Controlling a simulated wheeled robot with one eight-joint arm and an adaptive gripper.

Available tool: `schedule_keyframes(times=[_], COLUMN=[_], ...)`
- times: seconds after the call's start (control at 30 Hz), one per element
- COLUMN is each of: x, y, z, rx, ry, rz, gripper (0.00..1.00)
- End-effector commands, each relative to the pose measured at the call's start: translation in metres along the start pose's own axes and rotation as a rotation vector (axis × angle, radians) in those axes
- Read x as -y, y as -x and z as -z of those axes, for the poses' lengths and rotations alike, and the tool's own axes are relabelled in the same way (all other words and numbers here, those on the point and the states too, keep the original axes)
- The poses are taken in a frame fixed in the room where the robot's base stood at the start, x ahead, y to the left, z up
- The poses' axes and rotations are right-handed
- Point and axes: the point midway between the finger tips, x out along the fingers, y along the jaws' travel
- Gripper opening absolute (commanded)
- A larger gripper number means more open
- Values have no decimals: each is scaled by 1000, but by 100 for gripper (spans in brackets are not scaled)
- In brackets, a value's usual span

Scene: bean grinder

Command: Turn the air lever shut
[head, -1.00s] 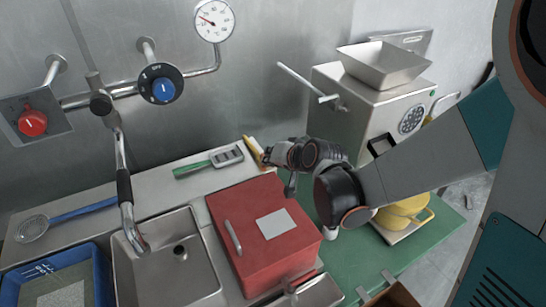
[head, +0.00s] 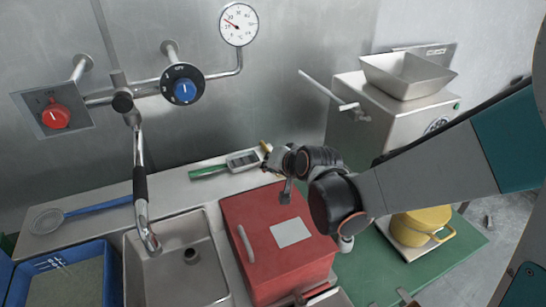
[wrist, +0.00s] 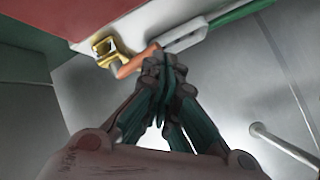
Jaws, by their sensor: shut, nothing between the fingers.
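A small brass valve (wrist: 105,48) with an orange lever (wrist: 138,62) sits at the back edge of the counter in the wrist view; I take this for the air lever. The lever points from the valve toward a green-handled tool. In the head view only a small yellow bit (head: 266,146) of it shows, beside my gripper (head: 270,163). My gripper is shut and empty. In the wrist view its fingertips (wrist: 170,62) overlap the lever's free end; I cannot tell whether they touch it.
A red box (head: 262,262) stands just in front of my gripper. The green-handled tool (head: 222,166) lies to its left. The grinder (head: 360,120) with a projecting rod (head: 322,86) is to the right. A sink (head: 170,275) and wall knobs (head: 184,90) are at left.

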Motion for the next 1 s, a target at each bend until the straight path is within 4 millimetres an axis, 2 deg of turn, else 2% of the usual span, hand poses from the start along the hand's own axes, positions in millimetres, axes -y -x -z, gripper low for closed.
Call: schedule_keyframes(times=[1.0], x=[6], y=[-7], z=[1], rx=[0], ry=[0], rz=[0], gripper=[0])
